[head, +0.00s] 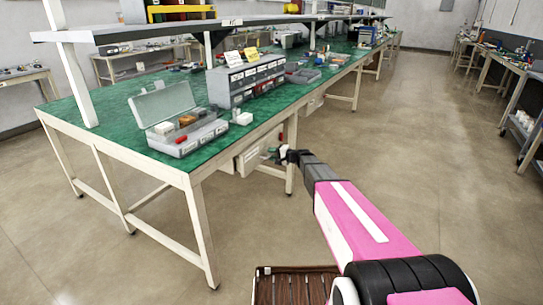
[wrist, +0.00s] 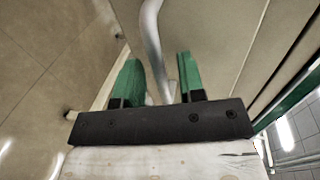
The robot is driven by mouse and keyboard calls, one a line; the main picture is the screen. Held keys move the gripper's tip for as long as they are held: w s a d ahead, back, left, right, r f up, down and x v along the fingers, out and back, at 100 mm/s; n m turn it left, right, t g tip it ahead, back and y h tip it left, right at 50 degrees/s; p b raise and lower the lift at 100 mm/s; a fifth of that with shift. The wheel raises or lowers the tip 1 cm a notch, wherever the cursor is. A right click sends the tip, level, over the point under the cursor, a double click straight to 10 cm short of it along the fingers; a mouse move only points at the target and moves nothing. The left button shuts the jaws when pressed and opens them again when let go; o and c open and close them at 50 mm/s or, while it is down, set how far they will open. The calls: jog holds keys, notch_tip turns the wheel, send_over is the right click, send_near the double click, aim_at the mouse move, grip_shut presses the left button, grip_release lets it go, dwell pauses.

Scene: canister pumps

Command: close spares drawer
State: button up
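The pale drawer (head: 250,158) hangs under the green-topped workbench in the head view, and small coloured items show beside its front, near my gripper. It looks pulled out, but how far is hard to tell. My gripper (head: 287,155) is at the drawer's right side in the head view, small and dark. In the wrist view my gripper (wrist: 159,62) has its two green fingers apart. A curved grey metal bar (wrist: 153,40) runs between them, with gaps at its sides. The bar looks like a handle; whether a finger touches it I cannot tell.
The workbench (head: 110,110) carries an open grey case (head: 185,140), a small-parts cabinet (head: 245,80) and a shelf above. A bench leg (head: 292,150) stands close to my gripper. The floor to the right is clear.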

aim_at(265, 152)
jog(key=shift+w+a, duration=0.2)
jog(key=shift+a, duration=0.15)
grip_shut()
jog(key=shift+r+x, duration=0.2)
jog(key=shift+x, duration=0.85)
jog(key=shift+r+x, duration=0.2)
jog(key=shift+x, duration=0.8)
jog(key=shift+w, duration=0.1)
grip_release()
jog(key=shift+a, duration=0.1)
